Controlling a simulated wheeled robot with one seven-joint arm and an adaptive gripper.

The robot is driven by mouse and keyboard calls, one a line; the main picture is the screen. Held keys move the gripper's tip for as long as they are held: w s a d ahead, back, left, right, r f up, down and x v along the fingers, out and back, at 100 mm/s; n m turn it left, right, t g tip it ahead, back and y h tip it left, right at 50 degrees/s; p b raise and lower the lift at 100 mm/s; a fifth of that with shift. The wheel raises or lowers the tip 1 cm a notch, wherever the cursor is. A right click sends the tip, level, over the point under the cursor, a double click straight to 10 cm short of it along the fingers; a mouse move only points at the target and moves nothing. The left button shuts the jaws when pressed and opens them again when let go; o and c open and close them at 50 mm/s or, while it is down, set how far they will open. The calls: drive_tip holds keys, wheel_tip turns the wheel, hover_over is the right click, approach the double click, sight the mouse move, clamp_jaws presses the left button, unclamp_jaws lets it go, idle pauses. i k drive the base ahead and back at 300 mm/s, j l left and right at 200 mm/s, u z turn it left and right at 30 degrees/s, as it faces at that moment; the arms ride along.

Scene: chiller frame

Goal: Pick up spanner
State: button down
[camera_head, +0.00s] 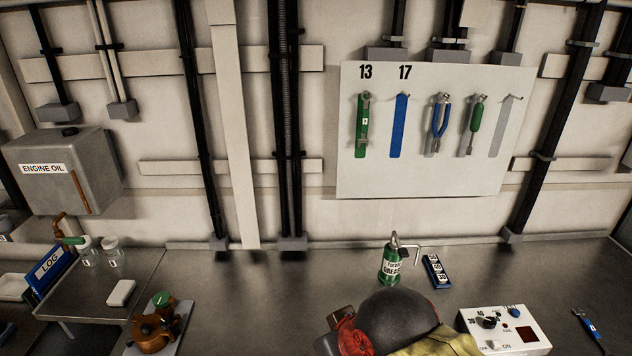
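A spanner-like tool (588,325) with a blue handle and metal ends lies on the bench at the far right, near the lower edge of the picture. A green spanner (364,125) hangs on the white tool board under the number 13. Under 17 is a flat blue strip (399,126); I cannot tell whether it is a tool or a painted outline.
The tool board (430,184) also holds blue-handled pliers (440,118) and a green-handled tool (477,114). On the bench stand a green grease can (390,265), a white control box (503,332) and a dark rounded object (396,312). Bare bench lies around the blue tool.

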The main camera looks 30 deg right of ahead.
sight(591, 329)
drive_tip(key=z, duration=2.75)
drive_tip(key=i+l+u, duration=0.1)
drive_tip(key=u, duration=0.95)
drive_tip(key=i+l+u, duration=0.1)
drive_tip(key=l+u, duration=0.35)
drive_tip(key=l, duration=0.15)
drive_tip(key=l+u, duration=0.45)
drive_tip(key=l, duration=0.2)
drive_tip(key=l+u, duration=0.45)
drive_tip(key=l, duration=0.2)
drive_tip(key=k+l, duration=0.1)
drive_tip(key=l, duration=0.35)
drive_tip(key=k+l, duration=0.1)
drive_tip(key=l, duration=0.35)
drive_tip(key=k+l, duration=0.1)
drive_tip(key=l, duration=0.35)
